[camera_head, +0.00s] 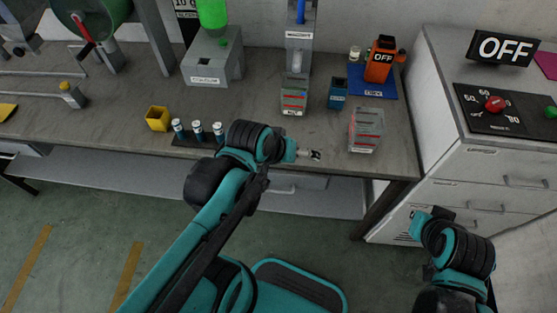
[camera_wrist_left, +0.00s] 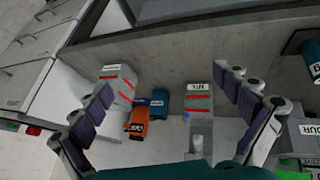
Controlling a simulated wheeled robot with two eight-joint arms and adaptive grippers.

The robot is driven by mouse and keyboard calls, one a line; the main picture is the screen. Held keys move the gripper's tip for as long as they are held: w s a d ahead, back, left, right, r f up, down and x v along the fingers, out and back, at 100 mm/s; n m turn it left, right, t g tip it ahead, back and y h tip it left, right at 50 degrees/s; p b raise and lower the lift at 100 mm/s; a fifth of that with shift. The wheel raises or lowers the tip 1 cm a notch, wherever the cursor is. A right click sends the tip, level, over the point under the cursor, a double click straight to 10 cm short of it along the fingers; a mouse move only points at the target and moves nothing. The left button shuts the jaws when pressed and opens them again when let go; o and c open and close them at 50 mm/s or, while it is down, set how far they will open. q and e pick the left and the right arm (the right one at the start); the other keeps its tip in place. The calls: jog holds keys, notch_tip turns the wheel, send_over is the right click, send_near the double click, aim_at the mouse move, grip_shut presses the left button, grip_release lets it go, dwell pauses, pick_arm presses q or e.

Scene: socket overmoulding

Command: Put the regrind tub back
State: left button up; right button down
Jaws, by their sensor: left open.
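Two clear-grey tubs with red lines stand on the bench, and I cannot read which is the regrind tub. One tub (camera_head: 366,132) stands near the right front of the bench; it also shows at left in the left wrist view (camera_wrist_left: 118,85). The other tub (camera_head: 293,97) stands under the blue-columned dispenser, and at the centre right of the left wrist view (camera_wrist_left: 199,98). My left gripper (camera_head: 311,155) is above the bench front, left of the nearer tub. In the left wrist view its fingers (camera_wrist_left: 170,115) are wide apart with nothing held.
A small blue bin (camera_head: 338,94) stands between the tubs. An orange device (camera_head: 381,65) marked OFF stands on a blue mat (camera_head: 372,88). A yellow bin (camera_head: 157,119) and a rack of vials (camera_head: 198,132) are at left. A cabinet (camera_head: 465,165) borders the bench at right.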

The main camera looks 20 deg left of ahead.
pick_arm(q)
jog(key=s+a+m, duration=0.1)
jog(key=s+a+m+y, duration=0.1)
jog(key=s, duration=0.1)
jog(key=shift+a+f+m+t, duration=0.15)
jog(key=shift+m+t, duration=0.25)
dwell(1.0)
